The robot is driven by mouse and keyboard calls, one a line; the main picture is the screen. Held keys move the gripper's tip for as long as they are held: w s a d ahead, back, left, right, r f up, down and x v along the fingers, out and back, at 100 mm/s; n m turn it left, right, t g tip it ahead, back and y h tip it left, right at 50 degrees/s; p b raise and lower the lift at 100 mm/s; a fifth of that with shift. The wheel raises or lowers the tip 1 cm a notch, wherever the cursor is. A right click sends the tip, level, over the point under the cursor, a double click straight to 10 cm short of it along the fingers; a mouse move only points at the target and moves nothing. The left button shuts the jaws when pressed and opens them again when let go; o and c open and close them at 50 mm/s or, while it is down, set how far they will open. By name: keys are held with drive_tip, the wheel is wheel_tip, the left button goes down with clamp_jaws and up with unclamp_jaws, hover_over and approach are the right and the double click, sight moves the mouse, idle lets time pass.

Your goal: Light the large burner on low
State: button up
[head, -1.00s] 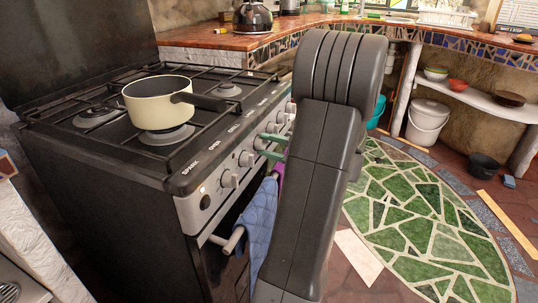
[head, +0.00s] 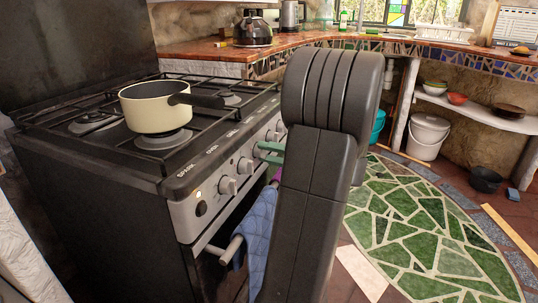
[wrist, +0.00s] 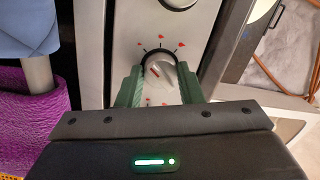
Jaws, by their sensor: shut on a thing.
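The stove's front panel (head: 215,200) carries a row of knobs. My gripper (head: 270,152) is at a knob in the farther part of that row, partly hidden by my arm in the head view. In the wrist view my green fingers (wrist: 160,88) stand on both sides of a light knob (wrist: 157,72) with a dark rim and a reddish line, and are shut on it. Red marks ring the knob on the panel. A cream pot (head: 155,107) with a dark handle sits over a front burner (head: 163,139). I see no flame. Which burner is largest is unclear.
A blue cloth (head: 257,230) hangs on the oven handle (head: 231,249) below the knobs, beside a purple cloth (wrist: 40,120). Another knob (wrist: 178,3) is close above in the wrist view. A kettle (head: 252,29) stands on the counter. The green mosaic floor (head: 430,235) is clear.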

drive_tip(key=o, duration=1)
drive_tip(key=p+v, duration=0.4)
drive_tip(key=v, duration=1)
clamp_jaws()
idle(1.0)
